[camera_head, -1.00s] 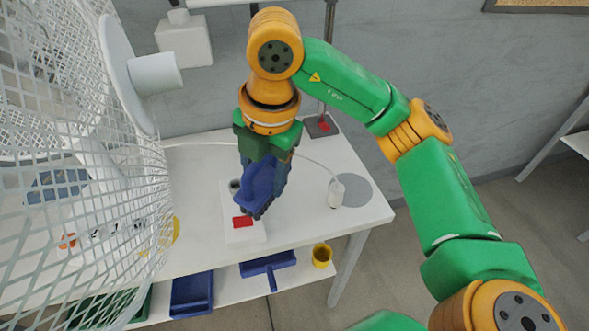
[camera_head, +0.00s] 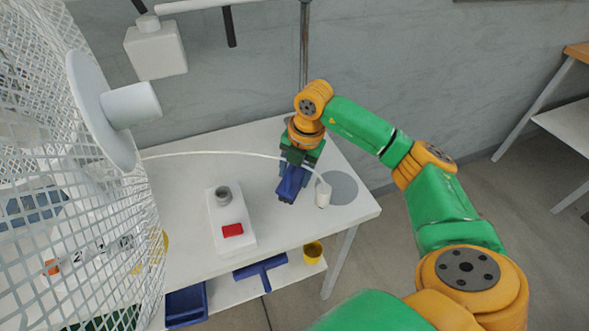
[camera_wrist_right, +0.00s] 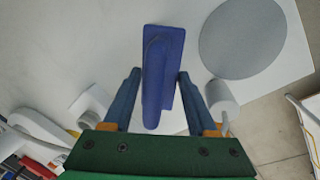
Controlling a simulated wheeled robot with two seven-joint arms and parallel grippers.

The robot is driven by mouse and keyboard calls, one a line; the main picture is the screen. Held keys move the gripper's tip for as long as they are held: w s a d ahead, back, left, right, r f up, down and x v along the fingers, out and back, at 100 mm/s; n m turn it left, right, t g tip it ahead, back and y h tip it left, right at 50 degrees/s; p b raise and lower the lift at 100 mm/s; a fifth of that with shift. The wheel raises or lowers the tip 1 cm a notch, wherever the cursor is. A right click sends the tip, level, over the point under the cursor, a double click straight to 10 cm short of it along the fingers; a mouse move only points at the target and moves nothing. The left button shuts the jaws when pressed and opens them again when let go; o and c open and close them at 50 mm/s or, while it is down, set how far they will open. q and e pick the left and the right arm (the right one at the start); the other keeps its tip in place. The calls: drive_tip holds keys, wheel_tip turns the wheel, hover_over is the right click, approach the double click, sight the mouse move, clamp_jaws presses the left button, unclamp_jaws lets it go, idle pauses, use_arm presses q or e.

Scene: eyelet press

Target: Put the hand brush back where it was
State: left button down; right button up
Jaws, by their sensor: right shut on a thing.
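The hand brush (camera_head: 291,185) is blue and hangs below my right gripper (camera_head: 296,168), over the right part of the white table. In the right wrist view the brush (camera_wrist_right: 172,45) shows as a long blue block with a raised handle, between the two fingers of my right gripper (camera_wrist_right: 157,95). The gripper is shut on it. I cannot tell whether the brush touches the table. A flat grey disc (camera_head: 343,188) lies on the table just right of the brush and is bare. My left gripper is not in view.
A white cylinder (camera_head: 323,194) with a thin hose stands close right of the brush. A white device (camera_head: 228,212) with a red pad is left of it. A large white mesh guard (camera_head: 40,120) fills the left. Blue items (camera_head: 262,268) and a yellow cup (camera_head: 313,252) are on the lower shelf.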

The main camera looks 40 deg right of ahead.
drive_tip(key=o, duration=1.2)
drive_tip(key=shift+f, duration=0.1)
drive_tip(key=r, duration=0.4)
drive_tip(key=s+r, duration=0.1)
drive_tip(key=r, duration=0.3)
drive_tip(key=d+r, duration=0.1)
drive_tip(key=r, duration=0.3)
drive_tip(key=shift+s, duration=0.4)
drive_tip(key=shift+f, duration=0.1)
